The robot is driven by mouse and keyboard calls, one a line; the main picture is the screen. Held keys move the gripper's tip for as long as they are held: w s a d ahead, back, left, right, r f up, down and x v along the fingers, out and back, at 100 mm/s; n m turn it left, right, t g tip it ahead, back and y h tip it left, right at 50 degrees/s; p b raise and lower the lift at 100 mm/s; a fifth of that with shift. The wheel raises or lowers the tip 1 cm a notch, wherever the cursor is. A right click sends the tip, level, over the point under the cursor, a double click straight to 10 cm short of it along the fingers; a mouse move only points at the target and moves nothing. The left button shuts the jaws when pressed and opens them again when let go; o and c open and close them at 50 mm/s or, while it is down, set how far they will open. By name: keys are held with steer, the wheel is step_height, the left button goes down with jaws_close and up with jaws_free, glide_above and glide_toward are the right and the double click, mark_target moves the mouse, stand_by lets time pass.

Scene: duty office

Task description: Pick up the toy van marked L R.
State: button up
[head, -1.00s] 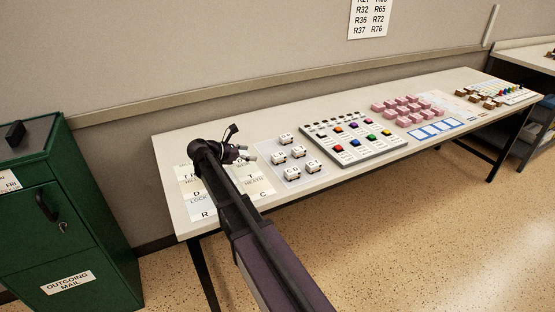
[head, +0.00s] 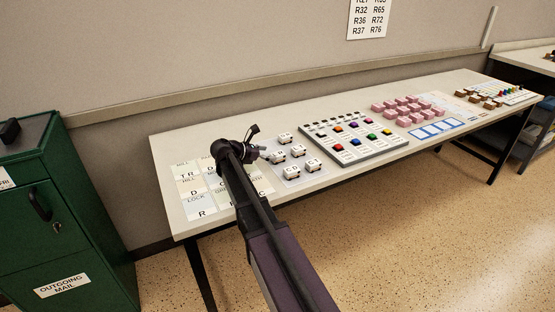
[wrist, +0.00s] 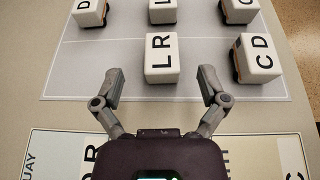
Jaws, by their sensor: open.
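The toy van marked L R (wrist: 161,57) is a white block-shaped van with black letters on top, at the middle of the wrist view. In the head view it is the small white van (head: 277,157) nearest my gripper (head: 263,150). My gripper also shows in the wrist view (wrist: 161,82), its two fingers open and empty. The van lies straight ahead of the gap between the fingertips, which appear just short of it. I cannot tell how high the fingertips are above the table.
The van marked C D (wrist: 259,58) stands just right of the L R van. Several more vans stand in a row behind, on the same pale grid mat (wrist: 110,62). Lettered cards (head: 200,200) lie on the table under my arm. A grey board with coloured pieces (head: 380,150) is farther right.

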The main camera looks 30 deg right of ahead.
mark_target(276, 154)
steer(key=shift+f+b+x, duration=0.2)
steer(key=shift+b+x, duration=0.7)
steer(key=shift+x, duration=1)
steer(key=shift+d+f, duration=0.15)
steer(key=shift+d, duration=0.45)
steer(key=c, duration=1.2)
